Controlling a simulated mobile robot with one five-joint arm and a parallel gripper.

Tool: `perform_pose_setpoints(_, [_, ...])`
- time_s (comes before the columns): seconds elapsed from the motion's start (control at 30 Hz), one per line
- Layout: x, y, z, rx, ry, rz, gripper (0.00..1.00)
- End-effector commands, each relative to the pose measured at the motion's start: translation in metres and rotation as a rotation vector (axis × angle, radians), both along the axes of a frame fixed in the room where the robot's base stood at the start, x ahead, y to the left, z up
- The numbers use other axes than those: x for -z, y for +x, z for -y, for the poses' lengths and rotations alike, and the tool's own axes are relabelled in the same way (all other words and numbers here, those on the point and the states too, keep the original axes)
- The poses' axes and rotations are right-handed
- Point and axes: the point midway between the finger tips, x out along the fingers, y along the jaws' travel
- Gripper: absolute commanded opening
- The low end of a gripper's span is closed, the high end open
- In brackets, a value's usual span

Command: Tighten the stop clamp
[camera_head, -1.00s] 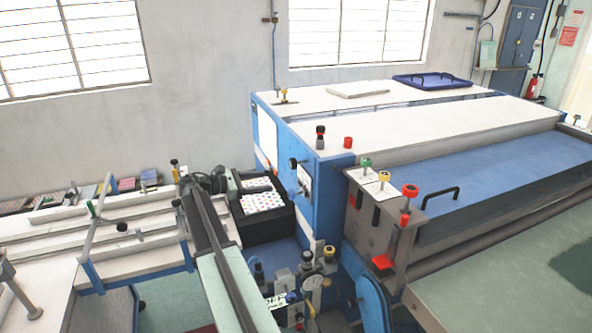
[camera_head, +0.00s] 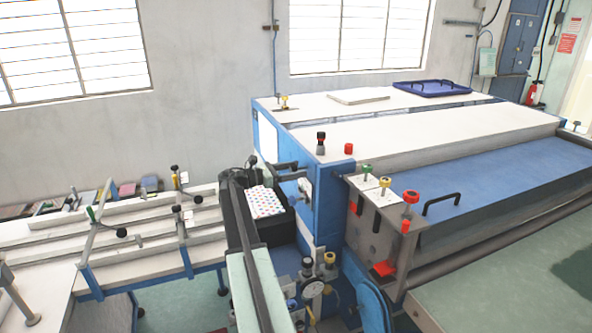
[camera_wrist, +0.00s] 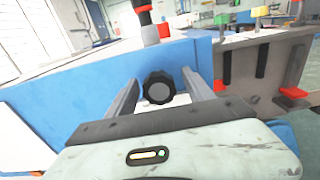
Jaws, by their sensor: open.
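A black ribbed knob (camera_wrist: 158,88) shows in the wrist view on the blue end panel (camera_wrist: 150,65) of the machine; I take it to be the stop clamp's knob. My gripper (camera_wrist: 160,76) is open, with one grey finger on each side of the knob. Gaps show between the knob and both fingers, so I see no grip on it. In the head view my gripper (camera_head: 298,170) is at the blue panel (camera_head: 326,200), in front of a small pale plate (camera_head: 306,186). The knob is hidden there behind the fingers.
A red and black knob (camera_head: 321,143) and a red cap (camera_head: 348,149) stand on the machine top. Green, yellow and red knobs (camera_head: 411,197) stand to the right. A dotted stack (camera_head: 265,202) lies beside my arm. Gauges and valves (camera_head: 313,289) sit below.

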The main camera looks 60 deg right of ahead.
Motion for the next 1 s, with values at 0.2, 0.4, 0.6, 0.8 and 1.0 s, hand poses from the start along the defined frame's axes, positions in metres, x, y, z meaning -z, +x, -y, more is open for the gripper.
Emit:
perform_pose_setpoints(0.2, [0.0, 0.0, 0.0, 0.0, 0.0, 0.0, 0.3])
perform_pose_setpoints(0.4, [0.0, 0.0, 0.007, 0.001, 0.0, 0.001, 0.0])
perform_pose_setpoints(0.6, [0.0, -0.001, 0.001, 0.0, -0.018, 0.024, 0.0])
perform_pose_setpoints(0.8, [0.0, -0.001, 0.0, 0.001, -0.076, 0.105, 0.0])
perform_pose_setpoints(1.0, [0.001, -0.001, -0.001, 0.003, -0.175, 0.243, 0.0])
